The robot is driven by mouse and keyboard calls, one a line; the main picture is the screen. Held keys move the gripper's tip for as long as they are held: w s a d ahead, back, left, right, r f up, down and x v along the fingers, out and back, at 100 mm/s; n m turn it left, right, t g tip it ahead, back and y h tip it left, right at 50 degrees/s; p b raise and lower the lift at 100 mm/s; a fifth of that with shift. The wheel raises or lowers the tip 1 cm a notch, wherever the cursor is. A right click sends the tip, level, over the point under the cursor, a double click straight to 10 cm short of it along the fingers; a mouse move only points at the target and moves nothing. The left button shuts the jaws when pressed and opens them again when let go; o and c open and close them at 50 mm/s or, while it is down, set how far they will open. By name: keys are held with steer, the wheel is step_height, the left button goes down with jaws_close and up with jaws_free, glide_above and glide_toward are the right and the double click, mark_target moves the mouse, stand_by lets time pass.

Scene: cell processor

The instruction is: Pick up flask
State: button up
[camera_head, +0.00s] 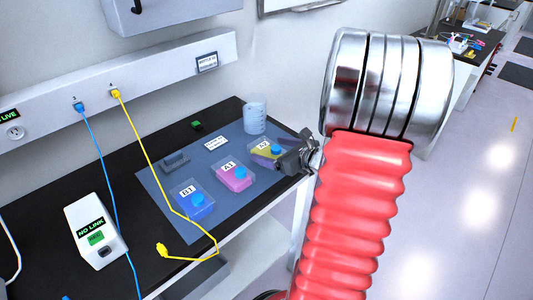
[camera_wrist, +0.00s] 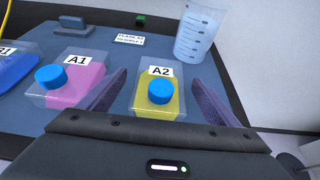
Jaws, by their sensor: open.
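Three flat flasks with blue caps stand on the blue-grey mat (camera_head: 222,218): the blue flask B1 (camera_head: 190,211), the pink flask A1 (camera_head: 237,183) and the yellow flask A2 (camera_head: 262,154). My gripper (camera_head: 277,158) is at the right end of the row. In the wrist view my gripper (camera_wrist: 160,100) is open, with one finger on each side of the yellow flask A2 (camera_wrist: 148,102). The left finger lies between it and the pink flask A1 (camera_wrist: 88,75). I cannot tell whether the fingers touch A2. The blue flask B1 (camera_wrist: 12,68) shows at the left edge.
A clear graduated beaker (camera_head: 255,117) stands behind A2. A grey holder (camera_head: 174,163) and a small label sign (camera_head: 215,143) are on the mat. A yellow cable (camera_head: 180,213) runs across the bench left of B1, near a white NO LINK box (camera_head: 95,231).

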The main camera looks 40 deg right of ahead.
mark_target(268, 148)
steer(key=shift+x, duration=1.6)
steer(key=c, duration=1.1)
steer(key=shift+c, duration=0.2)
step_height(268, 148, up, 10)
